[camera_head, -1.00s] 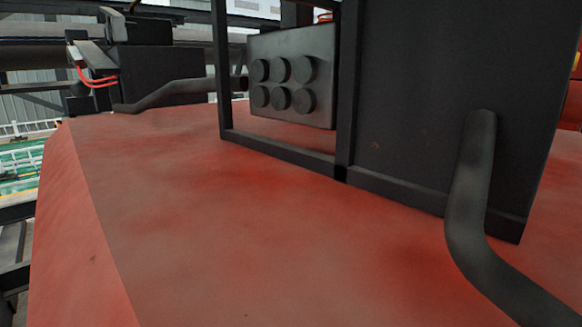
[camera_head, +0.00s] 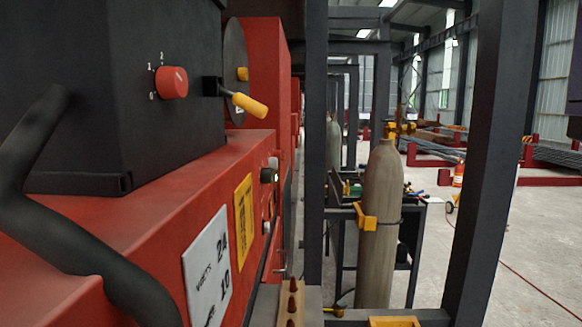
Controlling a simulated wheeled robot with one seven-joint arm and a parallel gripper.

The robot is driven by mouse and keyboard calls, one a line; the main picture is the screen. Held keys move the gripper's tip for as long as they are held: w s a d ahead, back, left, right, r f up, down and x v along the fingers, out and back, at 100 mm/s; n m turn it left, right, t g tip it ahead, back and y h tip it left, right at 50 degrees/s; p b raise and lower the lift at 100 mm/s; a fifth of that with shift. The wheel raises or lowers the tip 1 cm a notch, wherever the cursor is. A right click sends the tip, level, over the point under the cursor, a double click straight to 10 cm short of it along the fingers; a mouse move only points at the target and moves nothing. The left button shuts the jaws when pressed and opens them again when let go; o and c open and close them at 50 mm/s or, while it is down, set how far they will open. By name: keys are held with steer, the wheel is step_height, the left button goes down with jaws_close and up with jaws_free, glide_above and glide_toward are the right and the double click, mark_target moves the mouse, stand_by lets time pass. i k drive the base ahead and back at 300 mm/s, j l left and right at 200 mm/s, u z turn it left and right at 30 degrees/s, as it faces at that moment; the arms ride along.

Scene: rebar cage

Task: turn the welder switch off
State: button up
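A red rotary knob (camera_head: 172,82) sits on the side of a dark box (camera_head: 90,120) at the upper left, with the marks 0, 1 and 2 around its left side. A pale mark shows on the knob's face, but I cannot tell surely which number it is set to. To its right, a lever with a yellow handle (camera_head: 248,104) sticks out from the dark box. A small dark knob (camera_head: 268,175) is on the red housing (camera_head: 160,180) below. I cannot tell which of these is the welder switch. My gripper is not in view.
A thick dark cable (camera_head: 70,245) bends across the left front. A white plate (camera_head: 207,268) and a yellow label (camera_head: 243,222) are on the red housing. A gas cylinder (camera_head: 381,220) stands between dark posts (camera_head: 490,150). Open floor (camera_head: 530,240) lies to the right.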

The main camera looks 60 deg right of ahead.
mark_target(278, 155)
steer(key=i+l, duration=0.1)
steer(key=l, duration=0.5)
steer(key=i+l, duration=0.1)
steer(key=l, duration=0.5)
steer(key=i+l, duration=0.1)
steer(key=l, duration=0.45)
